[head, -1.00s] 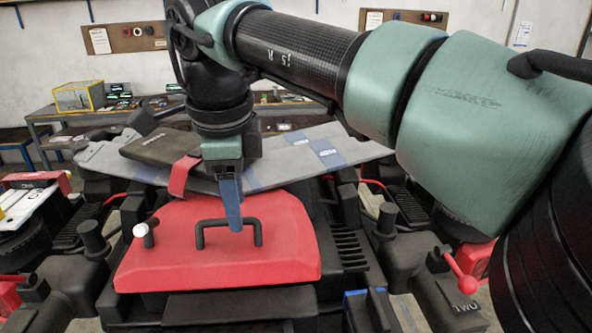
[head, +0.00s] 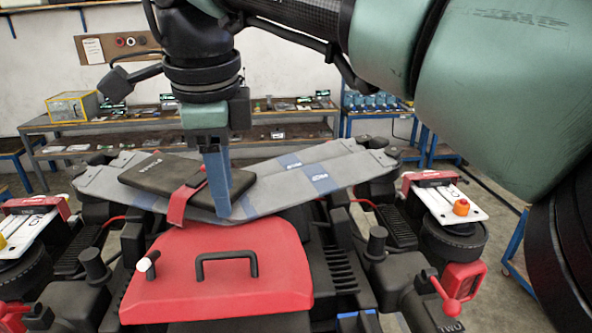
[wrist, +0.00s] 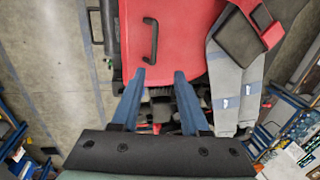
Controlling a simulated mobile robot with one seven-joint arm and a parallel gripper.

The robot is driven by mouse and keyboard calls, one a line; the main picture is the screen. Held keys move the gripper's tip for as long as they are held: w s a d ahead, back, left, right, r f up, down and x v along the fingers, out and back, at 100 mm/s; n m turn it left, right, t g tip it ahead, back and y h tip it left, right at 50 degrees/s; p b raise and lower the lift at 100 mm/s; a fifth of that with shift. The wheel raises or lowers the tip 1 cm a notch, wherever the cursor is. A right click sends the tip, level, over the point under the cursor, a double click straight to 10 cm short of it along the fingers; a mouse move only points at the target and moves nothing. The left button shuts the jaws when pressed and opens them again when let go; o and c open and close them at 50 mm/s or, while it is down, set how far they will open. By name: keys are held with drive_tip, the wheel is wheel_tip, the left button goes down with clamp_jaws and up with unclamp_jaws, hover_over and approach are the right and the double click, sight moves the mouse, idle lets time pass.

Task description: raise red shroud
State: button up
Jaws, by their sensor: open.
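The red shroud (head: 190,280) lies closed over the middle of the drone in the head view. A black bar handle (head: 226,255) stands on its top. My gripper (head: 222,214) has blue fingers pointing down; in the picture they show above the handle, at the shroud's far edge. In the wrist view my gripper (wrist: 160,74) is open, its two fingers apart with nothing between them. The shroud (wrist: 178,50) and its handle (wrist: 151,40) show ahead of the fingertips, with the handle clear of them.
A grey folded panel (head: 280,185) with blue bands lies behind the shroud, with a black pad (head: 150,172) and a red strap (head: 182,200) on it. A white-tipped knob (head: 147,264) stands at the shroud's left. Benches (head: 90,135) line the back wall.

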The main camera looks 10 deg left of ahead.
drive_tip(key=shift+s+r, duration=0.25)
drive_tip(key=shift+r, duration=1)
